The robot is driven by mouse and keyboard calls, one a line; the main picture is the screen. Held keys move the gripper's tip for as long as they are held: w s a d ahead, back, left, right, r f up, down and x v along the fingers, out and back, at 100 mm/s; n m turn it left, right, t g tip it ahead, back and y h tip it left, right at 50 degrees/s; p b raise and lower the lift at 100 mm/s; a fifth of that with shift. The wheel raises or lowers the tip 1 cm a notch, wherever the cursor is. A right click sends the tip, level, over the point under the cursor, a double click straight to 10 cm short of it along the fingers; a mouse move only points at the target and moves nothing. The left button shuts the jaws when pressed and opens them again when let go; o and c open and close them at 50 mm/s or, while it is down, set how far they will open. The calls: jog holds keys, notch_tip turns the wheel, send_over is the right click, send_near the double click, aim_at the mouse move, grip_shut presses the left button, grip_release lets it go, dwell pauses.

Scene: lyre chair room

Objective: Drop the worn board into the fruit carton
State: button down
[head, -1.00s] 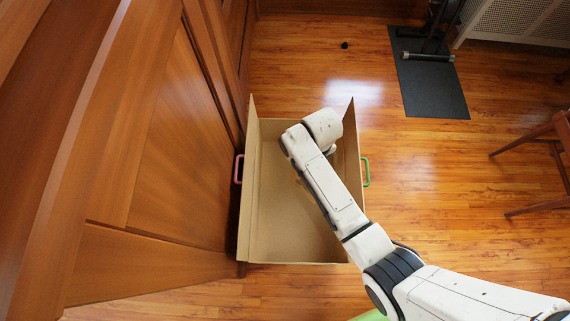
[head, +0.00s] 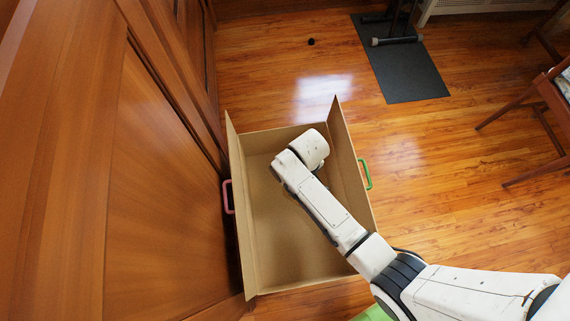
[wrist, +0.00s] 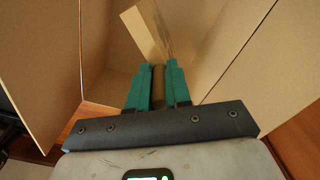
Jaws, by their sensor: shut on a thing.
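The fruit carton (head: 278,253) is an open brown cardboard box on the wooden floor, with raised flaps, a pink handle on its left and a green handle on its right. My arm reaches over it in the head view, hiding my gripper and the worn board. In the wrist view, my gripper's green fingers (wrist: 158,74) are shut on the worn board (wrist: 148,32), a narrow tan piece with a darker side, sticking out beyond the fingertips. Carton walls (wrist: 222,50) surround it in that view. I cannot tell whether the board touches the carton.
A wooden panelled wall or cabinet (head: 150,190) stands close along the carton's left side. A dark mat (head: 400,72) with a stand lies at the back. A wooden chair (head: 545,100) is at the right. Floor between carton and chair is clear.

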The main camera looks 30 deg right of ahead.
jog(key=shift+f, duration=0.6)
jog(key=c, duration=1)
grip_release()
jog(key=shift+r, duration=0.1)
notch_tip(320, 180, up, 11)
jog(key=p, duration=0.3)
jog(key=shift+f, duration=0.2)
